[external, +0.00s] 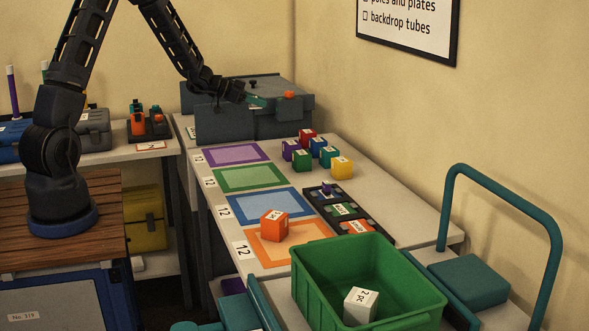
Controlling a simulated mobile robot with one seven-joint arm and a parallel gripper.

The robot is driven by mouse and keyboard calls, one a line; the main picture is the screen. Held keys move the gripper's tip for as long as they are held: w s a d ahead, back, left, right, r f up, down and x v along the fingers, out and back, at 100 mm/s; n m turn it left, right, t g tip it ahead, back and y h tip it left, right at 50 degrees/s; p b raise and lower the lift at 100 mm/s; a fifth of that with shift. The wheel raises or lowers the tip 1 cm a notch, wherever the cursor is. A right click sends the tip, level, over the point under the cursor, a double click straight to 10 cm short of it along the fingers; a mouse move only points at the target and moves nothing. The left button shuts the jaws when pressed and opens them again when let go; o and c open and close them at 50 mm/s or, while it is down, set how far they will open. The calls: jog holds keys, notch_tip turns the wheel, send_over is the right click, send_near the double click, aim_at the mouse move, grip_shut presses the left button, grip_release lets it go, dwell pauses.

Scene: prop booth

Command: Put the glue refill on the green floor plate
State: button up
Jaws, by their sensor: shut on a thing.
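My gripper (243,97) is at the far end of the table, in front of and above the grey case. It is small in the view and appears shut on a small teal thing (258,101). I cannot tell for sure whether this is the glue refill. The green floor plate (221,182) is a green-framed square lying flat on the table, second from the back in a row of coloured plates. Nothing stands on it. My gripper is beyond it and higher.
Purple (229,154), blue (238,216) and orange (262,250) plates share the row; an orange cube (273,226) stands on the orange one. Several coloured cubes (342,168) and a black tray (322,208) lie to the right. A green crate (420,290) holding a white cube is in front.

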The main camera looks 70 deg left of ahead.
jog(key=w+d+m+h, duration=0.1)
jog(key=w+d, duration=0.1)
jog(key=d, duration=0.5)
jog(key=w+d+m+g+h, duration=0.1)
jog(key=w+d, duration=0.2)
jog(key=d, duration=0.4)
jog(key=w+d+r+m+h, duration=0.1)
jog(key=w+d, duration=0.2)
jog(key=d, duration=0.4)
jog(key=shift+d+h, duration=0.3)
jog(key=shift+d, duration=0.05)
jog(key=m+g+h, duration=0.3)
jog(key=m, duration=0.1)
send_over(333, 212)
jog(key=f, duration=1.9)
jog(key=shift+w, duration=0.25)
jog(key=shift+s+a+f, duration=0.1)
jog(key=shift+s+f, duration=0.05)
jog(key=shift+f, duration=0.2)
